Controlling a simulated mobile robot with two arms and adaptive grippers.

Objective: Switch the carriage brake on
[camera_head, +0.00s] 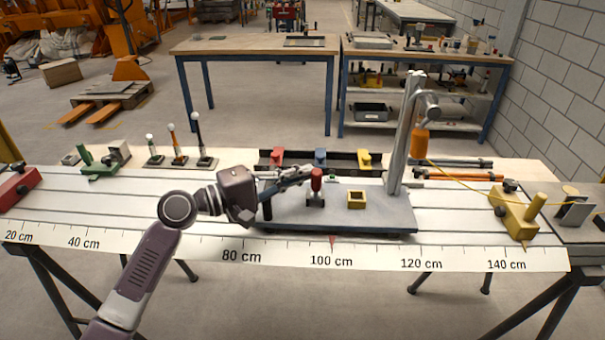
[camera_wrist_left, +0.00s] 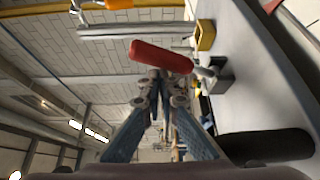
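The carriage (camera_head: 390,218) is a grey plate on the pale rail bed, with its red pointer near the 100 cm mark. A lever with a red grip (camera_head: 316,180) stands on it, roughly upright, on a small base; I take it for the brake lever. My left gripper (camera_head: 306,171) comes in from the left, level with the red grip. In the left wrist view its fingertips (camera_wrist_left: 162,82) are together, just short of the red grip (camera_wrist_left: 160,56); whether they touch it I cannot tell. Nothing shows between the fingers. My right gripper is not in view.
A yellow open box (camera_head: 356,199) sits right of the lever. A grey post (camera_head: 399,140) rises at the carriage's right, with an orange cylinder (camera_head: 420,141) hanging from its arm and a yellow cord running right. Red, blue and yellow blocks stand behind the carriage.

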